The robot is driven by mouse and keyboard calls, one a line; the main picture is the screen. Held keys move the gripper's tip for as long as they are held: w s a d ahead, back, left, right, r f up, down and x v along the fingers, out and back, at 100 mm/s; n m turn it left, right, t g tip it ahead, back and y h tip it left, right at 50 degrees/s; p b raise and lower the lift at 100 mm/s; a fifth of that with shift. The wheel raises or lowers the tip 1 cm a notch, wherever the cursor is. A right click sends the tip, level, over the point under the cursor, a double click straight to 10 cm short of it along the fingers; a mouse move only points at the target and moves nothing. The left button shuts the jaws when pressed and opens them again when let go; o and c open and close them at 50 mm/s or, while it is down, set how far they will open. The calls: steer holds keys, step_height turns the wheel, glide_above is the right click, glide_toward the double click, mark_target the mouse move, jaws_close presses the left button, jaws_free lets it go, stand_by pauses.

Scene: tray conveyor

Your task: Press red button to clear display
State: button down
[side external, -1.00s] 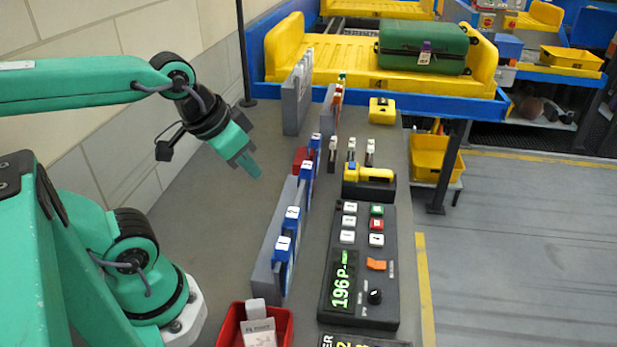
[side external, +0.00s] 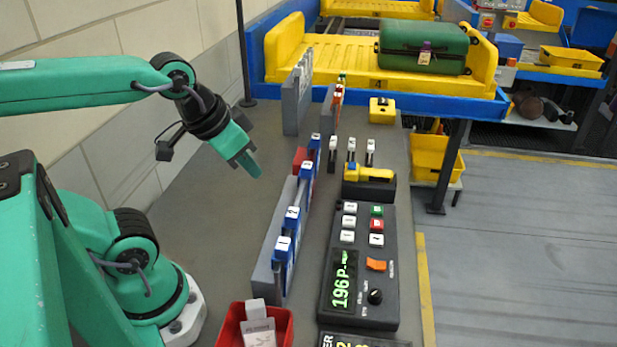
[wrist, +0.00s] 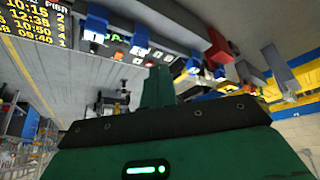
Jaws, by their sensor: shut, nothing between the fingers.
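A black control box (side external: 389,268) lies on the grey table, right of the middle in the side view. Its red button (side external: 376,225) sits among several white buttons and a green one. The display (side external: 342,281) on the box is lit and reads about "196P-" in green characters. My gripper (side external: 254,170) is shut and empty. It hangs above the table, well to the left of the box and apart from it. In the wrist view the closed fingers (wrist: 157,88) point up the picture. I cannot clearly make out the red button there.
A grey rack (side external: 262,272) with blue tags stands between my gripper and the box. A red bin (side external: 228,326) stands in front. A yellow scanner (side external: 372,174) rests in a holder behind the box. A green suitcase (side external: 400,47) lies on the yellow conveyor tray (side external: 335,62).

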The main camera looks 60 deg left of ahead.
steer(key=shift+w, duration=0.1)
steer(key=n+t+h, duration=0.1)
steer(key=n+t, duration=0.2)
steer(key=n, duration=0.5)
glide_above(373, 225)
step_height(373, 225, down, 10)
steer(key=shift+d+r, duration=0.1)
steer(key=shift+f, duration=4.4)
